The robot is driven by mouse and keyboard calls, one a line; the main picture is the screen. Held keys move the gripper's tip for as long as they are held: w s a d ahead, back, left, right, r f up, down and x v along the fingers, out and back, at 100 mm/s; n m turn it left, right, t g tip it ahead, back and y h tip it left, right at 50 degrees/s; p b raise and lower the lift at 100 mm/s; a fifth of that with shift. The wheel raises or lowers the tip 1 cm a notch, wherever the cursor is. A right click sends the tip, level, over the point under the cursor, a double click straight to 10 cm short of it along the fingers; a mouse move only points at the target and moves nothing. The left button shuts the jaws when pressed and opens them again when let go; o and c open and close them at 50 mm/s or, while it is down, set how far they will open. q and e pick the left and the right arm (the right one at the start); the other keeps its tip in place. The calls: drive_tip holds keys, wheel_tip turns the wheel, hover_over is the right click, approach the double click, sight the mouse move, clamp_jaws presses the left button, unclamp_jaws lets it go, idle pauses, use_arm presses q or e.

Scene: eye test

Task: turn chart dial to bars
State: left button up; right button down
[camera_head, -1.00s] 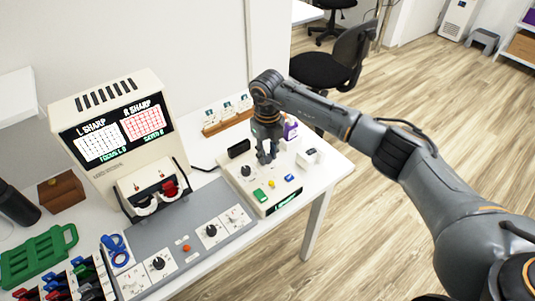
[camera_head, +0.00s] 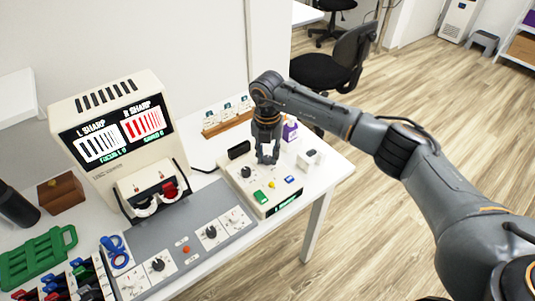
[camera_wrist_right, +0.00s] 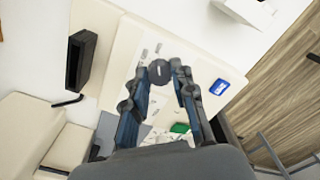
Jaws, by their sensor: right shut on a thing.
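My right gripper (camera_head: 267,157) points down over the cream control box (camera_head: 228,172). In the right wrist view its fingertips (camera_wrist_right: 169,76) are shut on a dark round dial (camera_wrist_right: 158,71), which I take to be the chart dial. In the head view the fingers hide this dial. The tester's screen (camera_head: 119,132) shows upright bars in both fields, black on white at left and red at right, under L SHARP and R SHARP. Another black dial (camera_head: 246,172) sits free on the box. My left gripper is not in view.
The box also carries a green button (camera_head: 260,196), a blue button (camera_head: 289,180) and a yellow button (camera_head: 272,185). A grey panel (camera_head: 190,245) with more dials lies in front. A black block (camera_head: 239,149) and a small white device (camera_head: 310,159) stand near the gripper.

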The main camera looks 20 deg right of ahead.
sight(268, 158)
drive_tip(key=shift+m, duration=0.3)
idle(0.4)
drive_tip(key=c, duration=1.1)
unclamp_jaws()
wheel_tip(268, 158, up, 12)
